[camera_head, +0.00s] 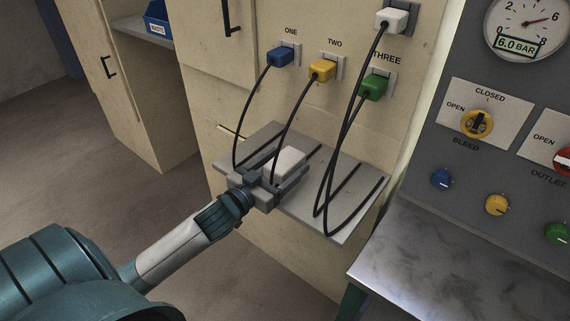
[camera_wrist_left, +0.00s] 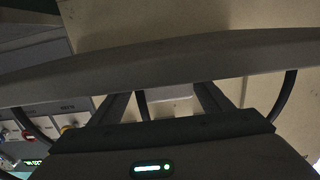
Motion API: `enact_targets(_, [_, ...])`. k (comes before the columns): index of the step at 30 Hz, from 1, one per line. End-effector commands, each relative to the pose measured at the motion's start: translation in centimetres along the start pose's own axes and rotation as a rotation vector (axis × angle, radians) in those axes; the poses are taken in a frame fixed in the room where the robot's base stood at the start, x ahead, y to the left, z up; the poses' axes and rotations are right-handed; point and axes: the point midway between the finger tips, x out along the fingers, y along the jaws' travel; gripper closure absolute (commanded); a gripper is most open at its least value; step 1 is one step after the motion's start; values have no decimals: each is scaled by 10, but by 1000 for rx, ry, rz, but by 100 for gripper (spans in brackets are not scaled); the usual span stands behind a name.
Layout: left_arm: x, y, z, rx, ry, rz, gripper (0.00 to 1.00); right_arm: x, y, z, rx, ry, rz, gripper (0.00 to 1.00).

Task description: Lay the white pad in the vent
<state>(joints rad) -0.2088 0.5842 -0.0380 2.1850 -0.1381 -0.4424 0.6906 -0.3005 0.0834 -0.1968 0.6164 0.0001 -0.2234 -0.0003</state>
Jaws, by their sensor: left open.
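A white pad (camera_head: 284,161) shows at the grey shelf (camera_head: 228,162) below the plugs. My left gripper (camera_head: 274,178) is at its near side, with its fingers apart. In the left wrist view a pale block (camera_wrist_left: 170,91), likely the pad, shows between the two open fingers (camera_wrist_left: 165,103). I cannot tell whether the fingers touch it. Dark straight slots or lines run across the shelf; I cannot tell for certain whether they are the vent. The gripper hides the pad's near lower part. My right gripper is not in view.
Blue (camera_head: 281,57), yellow (camera_head: 322,70), green (camera_head: 373,87) and white (camera_head: 391,19) plugs sit on the cabinet front. Their black cables hang over the shelf, some close to my left gripper. A metal bench (camera_head: 440,260) and a gauge panel (camera_head: 455,150) stand right.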

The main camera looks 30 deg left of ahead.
Motion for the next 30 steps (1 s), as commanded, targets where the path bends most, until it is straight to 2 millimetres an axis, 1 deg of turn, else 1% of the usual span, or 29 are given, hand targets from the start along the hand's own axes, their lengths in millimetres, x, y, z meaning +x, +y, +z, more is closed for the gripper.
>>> enact_targets(4, [2,0,-1,0,0,0,28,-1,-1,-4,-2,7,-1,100])
enact_targets(7, [7,-2,-2,0,0,0,28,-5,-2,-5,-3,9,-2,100])
enact_targets(13, [30,-7,-3,1,0,-1,28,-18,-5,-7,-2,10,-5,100])
enact_targets(15, [39,-8,-2,0,2,-1,28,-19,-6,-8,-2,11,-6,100])
enact_targets(19, [49,-7,-1,0,1,-1,28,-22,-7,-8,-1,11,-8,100])
enact_targets(22, [52,-7,0,0,1,-1,28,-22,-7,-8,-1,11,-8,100])
enact_targets(30, [52,-7,1,0,1,-1,28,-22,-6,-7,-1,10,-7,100])
